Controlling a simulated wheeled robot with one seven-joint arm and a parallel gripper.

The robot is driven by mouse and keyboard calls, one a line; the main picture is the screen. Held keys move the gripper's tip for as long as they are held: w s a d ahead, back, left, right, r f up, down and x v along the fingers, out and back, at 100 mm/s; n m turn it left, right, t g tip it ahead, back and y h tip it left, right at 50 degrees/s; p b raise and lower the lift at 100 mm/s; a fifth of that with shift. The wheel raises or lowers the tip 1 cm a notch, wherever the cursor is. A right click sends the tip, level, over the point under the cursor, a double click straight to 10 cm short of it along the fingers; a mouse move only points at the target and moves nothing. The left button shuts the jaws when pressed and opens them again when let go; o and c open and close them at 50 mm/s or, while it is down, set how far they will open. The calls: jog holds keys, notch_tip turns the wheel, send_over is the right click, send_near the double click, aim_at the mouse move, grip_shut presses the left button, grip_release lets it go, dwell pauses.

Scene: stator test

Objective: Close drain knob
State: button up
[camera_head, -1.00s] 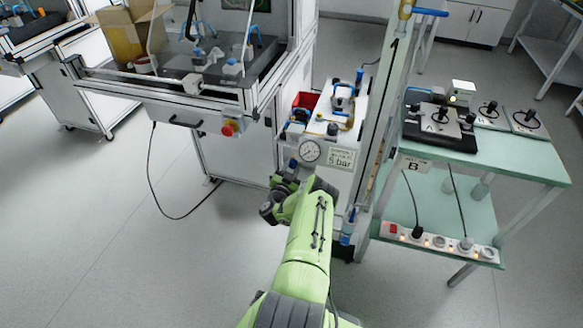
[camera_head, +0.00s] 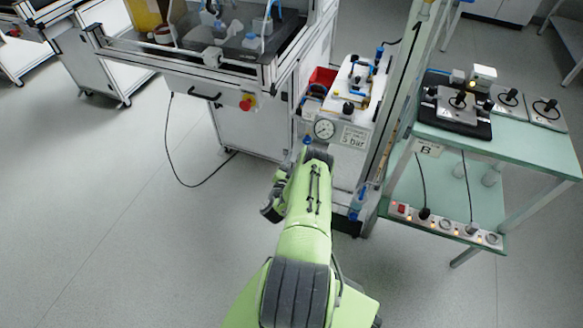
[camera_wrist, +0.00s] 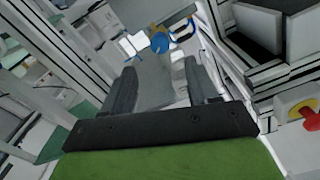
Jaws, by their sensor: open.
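A round blue knob (camera_wrist: 160,42) shows in the wrist view, just beyond my fingertips and roughly between them, with a brass-coloured part beside it. I cannot tell for sure that it is the drain knob. My gripper (camera_wrist: 160,68) is open, with two dark fingers apart and no object held between them. In the head view, my green arm reaches toward the white unit (camera_head: 352,138) with the round gauge and hides the gripper. A small blue part (camera_head: 306,140) shows beside the arm's end, below the gauge (camera_head: 324,129). Another blue-capped part (camera_head: 354,213) sits lower on the unit.
A machine frame with a red stop button (camera_head: 246,103) stands left of the unit. It also shows in the wrist view (camera_wrist: 304,108). A vertical post and a green-topped table (camera_head: 500,165) stand to the right.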

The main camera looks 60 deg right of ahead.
jog(key=s+a+p, duration=0.1)
jog(key=a+p, duration=0.4)
jog(key=a, duration=0.1)
jog(key=shift+a, duration=0.15)
